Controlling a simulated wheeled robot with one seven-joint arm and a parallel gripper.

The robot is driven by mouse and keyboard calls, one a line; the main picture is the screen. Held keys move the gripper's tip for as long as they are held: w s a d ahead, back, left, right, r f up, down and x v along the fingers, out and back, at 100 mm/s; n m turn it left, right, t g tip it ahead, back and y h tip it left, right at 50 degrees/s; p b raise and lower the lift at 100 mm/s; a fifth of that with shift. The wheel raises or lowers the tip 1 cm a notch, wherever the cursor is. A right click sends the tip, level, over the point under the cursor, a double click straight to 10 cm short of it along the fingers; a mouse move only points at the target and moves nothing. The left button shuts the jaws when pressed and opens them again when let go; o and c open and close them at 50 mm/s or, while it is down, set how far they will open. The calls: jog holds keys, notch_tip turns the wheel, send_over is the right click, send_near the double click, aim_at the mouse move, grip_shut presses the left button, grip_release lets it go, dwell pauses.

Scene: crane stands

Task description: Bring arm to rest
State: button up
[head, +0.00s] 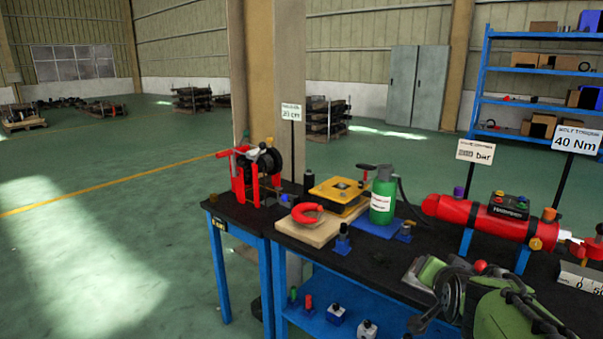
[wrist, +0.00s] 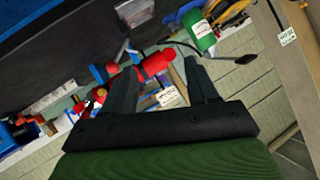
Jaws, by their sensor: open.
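My gripper (wrist: 159,67) shows in the wrist view with its two dark fingers spread apart. Nothing is held between them. Beyond the fingers, the red cylinder (wrist: 153,63) and a white card are seen, tilted, at some distance. My green and black arm (head: 510,312) fills the lower right of the head view, in front of the black workbench (head: 395,268). I cannot clearly make out the fingertips in the head view.
On the bench stand a red cylinder (head: 478,215), a green bottle (head: 383,195), a yellow-topped device (head: 340,190), a red shackle (head: 307,212) and a red-framed device (head: 257,170). Sign posts rise behind. A blue shelf (head: 540,55) is at back right.

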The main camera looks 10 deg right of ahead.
jog(key=s+a+f+n+g+y, duration=0.25)
jog(key=s+a+n, duration=0.25)
jog(key=s+a, duration=0.6)
jog(key=s+a+f+n+g+y, duration=0.2)
jog(key=s+a+n+g, duration=0.15)
jog(key=s+a, duration=0.7)
jog(key=s+d+r+p, duration=0.1)
jog(key=r+p, duration=0.8)
jog(key=s+d+r+n+p, duration=0.1)
jog(key=s+r+p, duration=0.1)
jog(key=r+p, duration=0.7)
jog(key=shift+s+d, duration=0.25)
jog(key=shift+s, duration=0.05)
